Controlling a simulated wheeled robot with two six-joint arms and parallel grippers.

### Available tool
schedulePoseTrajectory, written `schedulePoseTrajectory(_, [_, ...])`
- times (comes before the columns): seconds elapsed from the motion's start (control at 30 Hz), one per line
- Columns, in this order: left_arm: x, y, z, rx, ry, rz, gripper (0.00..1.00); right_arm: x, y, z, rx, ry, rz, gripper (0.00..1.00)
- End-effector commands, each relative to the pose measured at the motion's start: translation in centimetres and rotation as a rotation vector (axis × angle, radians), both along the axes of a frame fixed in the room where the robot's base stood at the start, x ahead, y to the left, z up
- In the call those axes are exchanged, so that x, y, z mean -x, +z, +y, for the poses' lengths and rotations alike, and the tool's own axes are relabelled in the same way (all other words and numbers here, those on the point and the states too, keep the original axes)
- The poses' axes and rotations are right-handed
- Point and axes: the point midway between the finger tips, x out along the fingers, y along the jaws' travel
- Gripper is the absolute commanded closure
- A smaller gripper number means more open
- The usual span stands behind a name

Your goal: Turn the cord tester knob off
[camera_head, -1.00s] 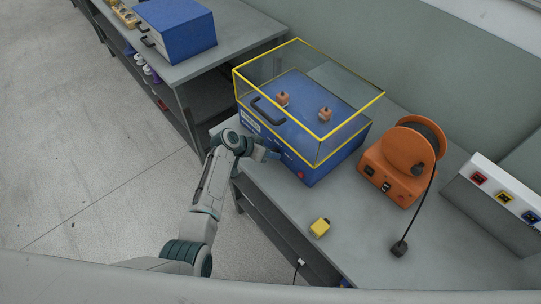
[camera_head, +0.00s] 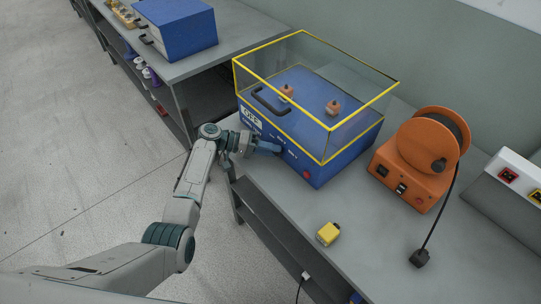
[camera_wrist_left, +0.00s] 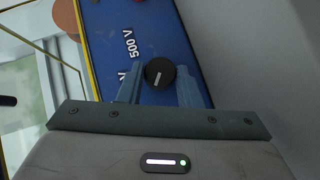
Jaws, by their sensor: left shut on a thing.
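The cord tester (camera_head: 322,165) is a blue box with a clear, yellow-edged cover (camera_head: 345,125) and a black handle, standing on the grey bench. In the left wrist view the black round knob (camera_wrist_left: 159,72) with a white pointer line sits beside a "500 V" marking (camera_wrist_left: 129,43). My left gripper (camera_head: 272,149) is at the tester's front face, its blue fingers shut on the knob from both sides. In the head view the knob is hidden by the gripper. My right gripper is not in view.
An orange cord reel (camera_head: 419,158) stands right of the tester, its black plug (camera_head: 419,258) on the bench. A small yellow block (camera_head: 328,233) lies near the front edge. A white panel (camera_head: 515,185) is at right. Another blue box (camera_head: 178,28) is on the far-left bench.

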Motion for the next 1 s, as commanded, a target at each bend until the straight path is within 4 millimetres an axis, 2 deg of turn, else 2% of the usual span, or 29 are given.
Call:
schedulePoseTrajectory(0.03, [-0.1, -0.4, 0.1, 0.016, 0.001, 0.017, 0.91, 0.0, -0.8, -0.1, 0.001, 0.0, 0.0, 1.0])
schedulePoseTrajectory(0.23, [-0.1, -0.3, 0.1, 0.067, 0.001, 0.068, 0.91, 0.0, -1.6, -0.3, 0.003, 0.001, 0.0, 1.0])
schedulePoseTrajectory(0.8, [0.0, -0.2, 0.1, 0.09, 0.001, 0.092, 0.91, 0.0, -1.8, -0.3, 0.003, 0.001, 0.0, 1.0])
schedulePoseTrajectory(0.83, [-0.1, -0.2, 0.1, 0.09, 0.001, 0.092, 0.67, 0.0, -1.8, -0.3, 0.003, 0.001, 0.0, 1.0])
schedulePoseTrajectory(0.93, [-0.1, -0.2, 0.1, 0.09, 0.001, 0.092, 0.47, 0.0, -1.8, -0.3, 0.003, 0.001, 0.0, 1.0])
schedulePoseTrajectory(1.0, [0.0, -0.2, 0.1, 0.09, 0.001, 0.092, 0.47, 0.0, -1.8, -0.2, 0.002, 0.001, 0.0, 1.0])
